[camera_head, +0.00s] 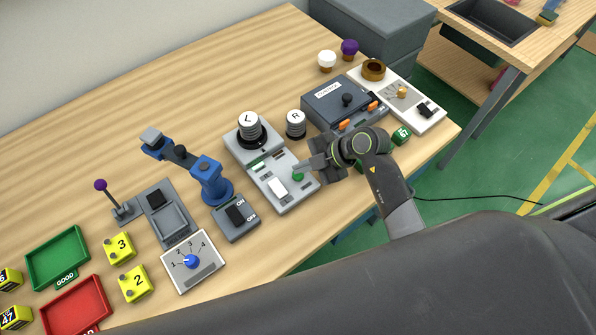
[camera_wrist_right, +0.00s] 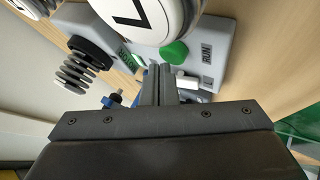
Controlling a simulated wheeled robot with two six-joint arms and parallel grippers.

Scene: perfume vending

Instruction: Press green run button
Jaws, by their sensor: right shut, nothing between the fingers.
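The green run button (camera_head: 298,176) sits on a grey control panel (camera_head: 292,200), beside a white rocker switch. My left gripper is not in view.
The CONTROL box (camera_head: 328,92) is behind my right gripper. An ON/OFF switch box (camera_head: 237,218) and a blue robot arm (camera_head: 209,178) stand left of the panel.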

